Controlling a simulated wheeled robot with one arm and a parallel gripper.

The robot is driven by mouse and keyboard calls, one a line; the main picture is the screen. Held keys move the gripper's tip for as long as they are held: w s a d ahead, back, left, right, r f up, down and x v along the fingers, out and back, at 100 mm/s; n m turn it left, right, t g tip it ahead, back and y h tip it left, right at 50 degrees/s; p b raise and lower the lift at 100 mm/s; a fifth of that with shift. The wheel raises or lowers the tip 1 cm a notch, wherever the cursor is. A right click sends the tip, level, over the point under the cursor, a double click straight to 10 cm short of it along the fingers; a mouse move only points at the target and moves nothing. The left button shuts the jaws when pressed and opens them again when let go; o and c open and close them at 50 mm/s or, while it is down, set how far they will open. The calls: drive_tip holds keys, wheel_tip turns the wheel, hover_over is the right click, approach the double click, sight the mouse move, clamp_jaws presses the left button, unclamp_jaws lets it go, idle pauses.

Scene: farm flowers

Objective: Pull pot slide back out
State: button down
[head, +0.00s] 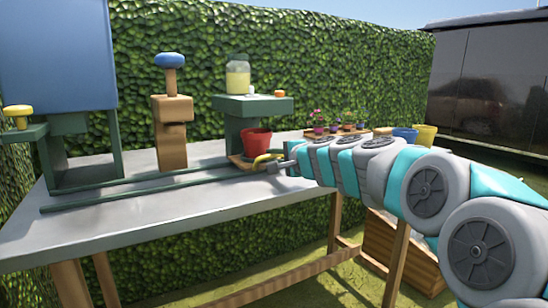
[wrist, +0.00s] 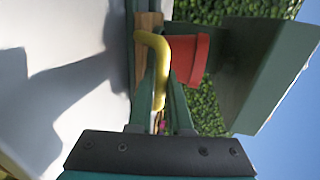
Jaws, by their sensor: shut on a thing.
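The pot slide is a small wooden board (head: 238,161) on green rails (head: 130,191) that run along the grey table. A red pot (head: 258,143) stands upright on the board, at the right end of the rails. A yellow bent handle (head: 268,157) sticks out from the slide. My gripper (head: 284,165) reaches in from the right and is shut on this handle. In the wrist view the yellow handle (wrist: 160,75) lies between the green fingers (wrist: 160,100), with the red pot (wrist: 188,55) just beyond it. Part of the board is hidden.
A green stand (head: 252,106) with a jar (head: 238,75) rises behind the pot. A wooden post with a blue knob (head: 169,60) and a blue box (head: 58,50) on a green frame stand left along the rails. Small potted flowers (head: 318,127) are at the back right. The table's front left is clear.

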idle(0.9)
drive_tip(key=w+d+p, duration=0.1)
drive_tip(key=w+d, duration=0.3)
drive_tip(key=d, duration=0.2)
drive_tip(key=w+d+p, duration=0.2)
drive_tip(key=w+d, duration=0.2)
drive_tip(key=d, duration=0.2)
drive_tip(key=w+d+p, duration=0.1)
drive_tip(key=w+d, duration=0.3)
drive_tip(key=d, duration=0.2)
drive_tip(key=shift+w+d, duration=0.2)
drive_tip(key=shift+d, duration=0.05)
drive_tip(key=shift+d, duration=0.1)
drive_tip(key=c, duration=1.2)
unclamp_jaws()
drive_tip(key=shift+w+d, duration=0.1)
drive_tip(key=o, duration=0.4)
drive_tip(key=shift+c, duration=0.2)
